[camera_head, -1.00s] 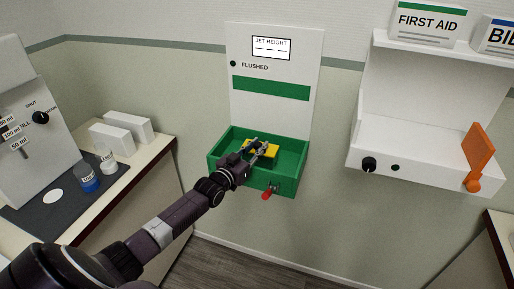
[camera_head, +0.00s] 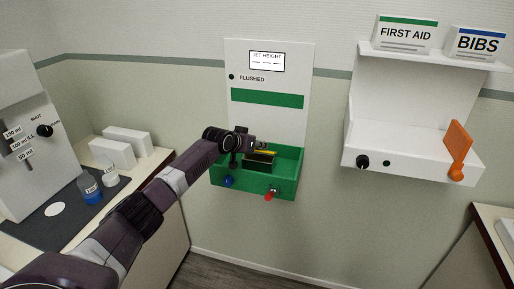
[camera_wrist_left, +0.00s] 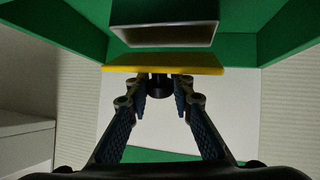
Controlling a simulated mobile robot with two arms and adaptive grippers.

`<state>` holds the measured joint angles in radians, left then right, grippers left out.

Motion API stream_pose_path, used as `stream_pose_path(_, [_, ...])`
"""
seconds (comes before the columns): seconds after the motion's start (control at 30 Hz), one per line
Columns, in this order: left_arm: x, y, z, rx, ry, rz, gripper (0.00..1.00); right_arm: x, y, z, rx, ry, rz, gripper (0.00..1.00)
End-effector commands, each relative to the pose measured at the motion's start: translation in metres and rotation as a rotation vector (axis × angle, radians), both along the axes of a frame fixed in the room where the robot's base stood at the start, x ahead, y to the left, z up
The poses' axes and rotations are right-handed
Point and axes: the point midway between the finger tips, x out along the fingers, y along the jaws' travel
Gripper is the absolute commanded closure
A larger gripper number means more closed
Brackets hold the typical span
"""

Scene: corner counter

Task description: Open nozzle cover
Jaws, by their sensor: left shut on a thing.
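The yellow nozzle cover (camera_head: 265,153) shows as a thin edge above the green basin in the head view. In the left wrist view the cover (camera_wrist_left: 165,63) is a flat yellow plate seen nearly edge-on. My left gripper (camera_wrist_left: 159,88) is shut on a dark knob (camera_wrist_left: 158,80) at the cover's face. An open dark box (camera_head: 258,163) with a pale rim stands in the basin; the wrist view shows its hollow (camera_wrist_left: 165,36) beside the cover. My wrist hides part of the cover in the head view. My right gripper is not in view.
The green basin (camera_head: 228,172) hangs on a white wall panel (camera_head: 290,70). A white shelf unit (camera_head: 400,157) with an orange paddle (camera_head: 458,145) is at the right. Bottles stand on the left counter.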

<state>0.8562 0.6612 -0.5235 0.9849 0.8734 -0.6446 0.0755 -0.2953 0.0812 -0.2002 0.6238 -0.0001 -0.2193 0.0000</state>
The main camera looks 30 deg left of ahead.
Motion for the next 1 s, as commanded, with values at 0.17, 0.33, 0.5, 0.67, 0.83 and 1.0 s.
stream_pose_path(0.17, [0.0037,0.0008,0.0025,-0.018,0.067,0.001,1.00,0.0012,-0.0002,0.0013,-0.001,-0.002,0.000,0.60])
stream_pose_path(0.33, [0.0047,0.0012,0.0025,-0.023,0.098,0.001,1.00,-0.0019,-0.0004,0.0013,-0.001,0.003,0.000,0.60])
stream_pose_path(0.5, [0.0048,0.0011,0.0018,-0.025,0.107,0.001,1.00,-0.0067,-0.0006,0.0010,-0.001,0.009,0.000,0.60])
stream_pose_path(0.67, [0.0047,0.0011,0.0017,-0.025,0.108,0.001,1.00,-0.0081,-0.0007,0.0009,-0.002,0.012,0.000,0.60])
stream_pose_path(0.83, [0.0047,0.0010,0.0015,-0.025,0.107,0.001,0.72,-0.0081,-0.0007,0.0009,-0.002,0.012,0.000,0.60])
stream_pose_path(1.0, [0.0049,0.0011,0.0020,-0.025,0.106,0.001,0.60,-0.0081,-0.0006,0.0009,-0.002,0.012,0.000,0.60])
